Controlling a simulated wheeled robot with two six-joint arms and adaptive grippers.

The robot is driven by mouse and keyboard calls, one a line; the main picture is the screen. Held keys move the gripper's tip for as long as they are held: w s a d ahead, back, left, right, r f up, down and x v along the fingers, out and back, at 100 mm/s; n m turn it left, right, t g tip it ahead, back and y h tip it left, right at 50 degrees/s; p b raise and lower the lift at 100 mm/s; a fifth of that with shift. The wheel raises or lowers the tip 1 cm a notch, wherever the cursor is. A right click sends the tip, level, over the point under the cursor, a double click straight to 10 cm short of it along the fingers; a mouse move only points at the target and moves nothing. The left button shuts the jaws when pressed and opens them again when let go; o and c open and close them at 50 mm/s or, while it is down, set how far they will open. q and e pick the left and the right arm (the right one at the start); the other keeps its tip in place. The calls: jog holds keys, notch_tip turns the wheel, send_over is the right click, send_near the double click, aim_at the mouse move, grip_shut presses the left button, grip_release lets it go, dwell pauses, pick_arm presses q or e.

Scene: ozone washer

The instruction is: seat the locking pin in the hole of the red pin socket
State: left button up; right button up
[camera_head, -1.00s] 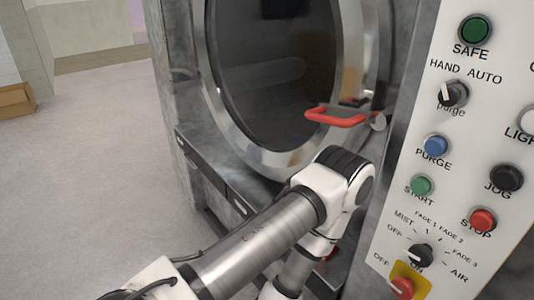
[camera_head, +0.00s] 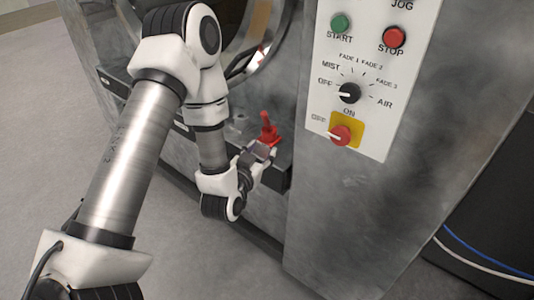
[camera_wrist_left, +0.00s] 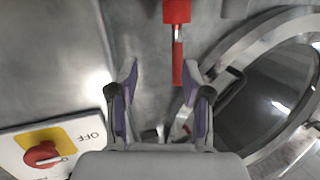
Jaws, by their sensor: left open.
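The locking pin (camera_head: 265,117), with a red handle, stands roughly upright over the red pin socket (camera_head: 270,136) on a ledge of the machine. In the left wrist view a bare silver shaft shows between the red handle (camera_wrist_left: 177,68) and the socket (camera_wrist_left: 177,11). How deep the shaft sits in the hole is hidden. My left gripper (camera_head: 262,152) is open, just in front of the socket. In the left wrist view the handle appears between the spread fingers (camera_wrist_left: 161,64), nearer the right one; I see no contact. My right gripper is not in view.
The control panel (camera_head: 378,65) with its red switch (camera_head: 340,135) is right of the pin on the grey cabinet (camera_head: 400,210). The round door (camera_wrist_left: 285,90) is close to the right finger in the left wrist view. Cables lie at the right.

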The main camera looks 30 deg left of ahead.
aim_at(264, 120)
pick_arm(q)
jog(key=w+a+r, duration=0.1)
jog(key=w, duration=0.2)
jog(key=w+a+r+n+t+y, duration=0.1)
jog(key=w+a, duration=0.1)
jog(key=w, duration=0.1)
jog(key=w+a+r+n, duration=0.1)
jog(key=w, duration=0.2)
jog(key=shift+w+a+r+t+y, duration=0.2)
jog(key=shift+a+r+t+y, duration=0.1)
jog(key=shift+a, duration=0.1)
jog(key=shift+w+f, duration=0.1)
jog(key=shift+f, duration=0.1)
jog(key=shift+r, duration=0.15)
jog(key=c, duration=0.4)
jog(key=shift+s, duration=0.2)
grip_shut()
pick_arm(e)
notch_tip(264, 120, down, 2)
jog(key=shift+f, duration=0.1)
